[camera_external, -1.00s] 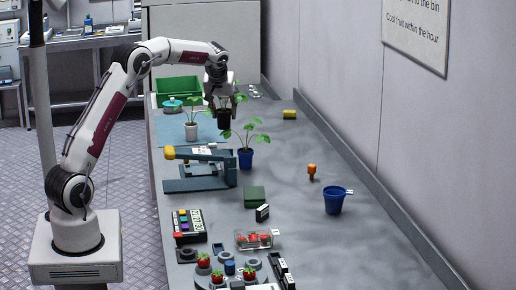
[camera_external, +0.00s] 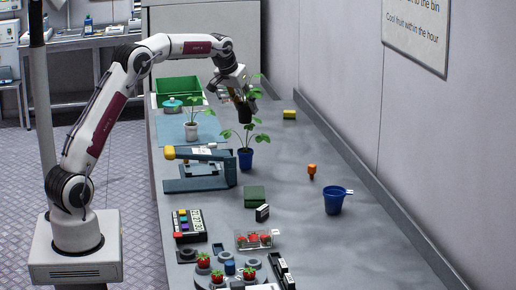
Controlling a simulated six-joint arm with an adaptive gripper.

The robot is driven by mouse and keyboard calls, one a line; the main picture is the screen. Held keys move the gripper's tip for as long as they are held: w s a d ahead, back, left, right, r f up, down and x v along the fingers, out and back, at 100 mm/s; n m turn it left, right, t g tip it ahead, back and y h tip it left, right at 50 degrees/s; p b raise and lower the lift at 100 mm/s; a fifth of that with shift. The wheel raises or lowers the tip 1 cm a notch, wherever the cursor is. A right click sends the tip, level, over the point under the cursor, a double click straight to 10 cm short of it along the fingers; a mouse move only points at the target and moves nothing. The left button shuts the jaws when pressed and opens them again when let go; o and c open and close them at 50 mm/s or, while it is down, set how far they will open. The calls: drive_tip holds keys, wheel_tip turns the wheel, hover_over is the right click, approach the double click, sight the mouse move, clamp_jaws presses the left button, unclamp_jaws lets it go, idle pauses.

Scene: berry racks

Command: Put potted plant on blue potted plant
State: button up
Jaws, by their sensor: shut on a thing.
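My gripper (camera_external: 240,96) is shut on a potted plant with a black pot (camera_external: 244,113), holding it in the air. Its green leaves show behind and to the right of the fingers. The blue potted plant (camera_external: 245,159) stands upright on the bench, below the held pot in the picture, with its leaves spread just under that pot. I cannot tell whether the leaves touch the held pot. A second plant in a white pot (camera_external: 191,132) stands on a blue mat to the left.
A blue-grey press with a yellow knob (camera_external: 169,153) stands left of the blue pot. A green block (camera_external: 254,196), orange-topped item (camera_external: 312,170), blue cup (camera_external: 334,201) and yellow item (camera_external: 289,114) stand around. A green crate (camera_external: 179,89) is at the back. The bench's right side is mostly clear.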

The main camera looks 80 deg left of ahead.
sight(245, 122)
drive_tip(key=shift+f, duration=3.1)
drive_tip(key=shift+f, duration=1.85)
drive_tip(key=shift+f, duration=0.15)
drive_tip(key=o, duration=1.1)
drive_tip(key=shift+o, duration=0.2)
